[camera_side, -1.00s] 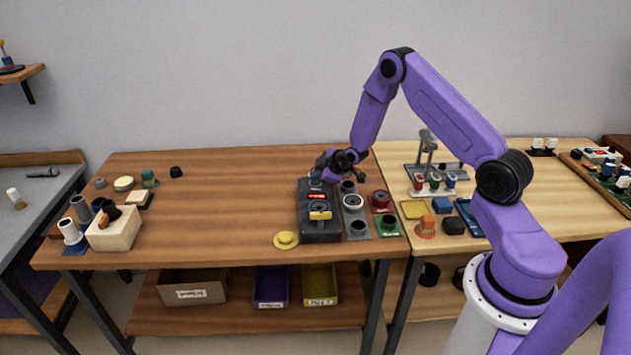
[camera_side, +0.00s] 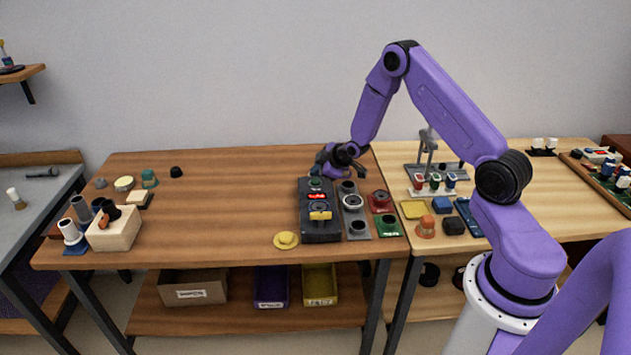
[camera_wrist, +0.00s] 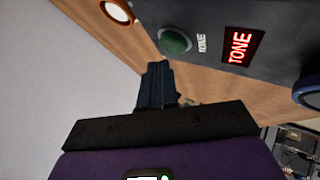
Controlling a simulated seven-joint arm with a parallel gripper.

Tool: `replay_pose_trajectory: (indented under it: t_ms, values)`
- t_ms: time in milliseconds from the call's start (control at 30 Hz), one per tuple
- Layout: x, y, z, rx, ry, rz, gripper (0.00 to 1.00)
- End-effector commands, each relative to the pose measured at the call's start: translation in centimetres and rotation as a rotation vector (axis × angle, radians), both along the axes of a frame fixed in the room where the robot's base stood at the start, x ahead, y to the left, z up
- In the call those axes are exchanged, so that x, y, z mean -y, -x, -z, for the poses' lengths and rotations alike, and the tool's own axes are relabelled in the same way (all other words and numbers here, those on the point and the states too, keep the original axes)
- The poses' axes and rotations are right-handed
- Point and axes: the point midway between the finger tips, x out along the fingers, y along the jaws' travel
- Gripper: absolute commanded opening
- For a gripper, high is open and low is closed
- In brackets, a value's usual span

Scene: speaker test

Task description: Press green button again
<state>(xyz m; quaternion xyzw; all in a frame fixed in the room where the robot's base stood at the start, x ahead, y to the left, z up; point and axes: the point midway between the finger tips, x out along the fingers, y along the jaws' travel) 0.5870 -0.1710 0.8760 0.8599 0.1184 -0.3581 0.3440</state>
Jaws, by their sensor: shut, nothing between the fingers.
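The black tester box (camera_side: 320,228) stands on the brown table, its red display (camera_side: 316,197) lit. A green button (camera_side: 316,183) sits at its far end. In the wrist view the green button (camera_wrist: 174,41) is a round dome beside the lit red word TONE (camera_wrist: 240,46). My gripper (camera_side: 321,168) is just behind and above the button, apart from it as far as I can tell. In the wrist view its dark fingers (camera_wrist: 158,68) are together and empty, pointing toward the box edge beside the button.
A grey strip with round sockets (camera_side: 353,202) stands close right of the box, with a red-based piece (camera_side: 381,200) and a green-based piece (camera_side: 389,225) beyond. A yellow disc (camera_side: 286,240) lies front left. The table left of the box is largely clear.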

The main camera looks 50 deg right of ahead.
Motion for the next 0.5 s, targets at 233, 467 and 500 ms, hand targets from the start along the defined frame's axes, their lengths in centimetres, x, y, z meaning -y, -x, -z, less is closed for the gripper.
replay_pose_trajectory:
  t_ms: [233,467,500]
  values:
    - [0.0,-0.1,-1.4,0.003,0.001,-0.001,0.00]
    - [0.0,-0.1,-3.3,0.003,0.000,0.000,0.00]
    - [0.0,-0.1,-3.7,0.004,0.000,-0.001,0.00]
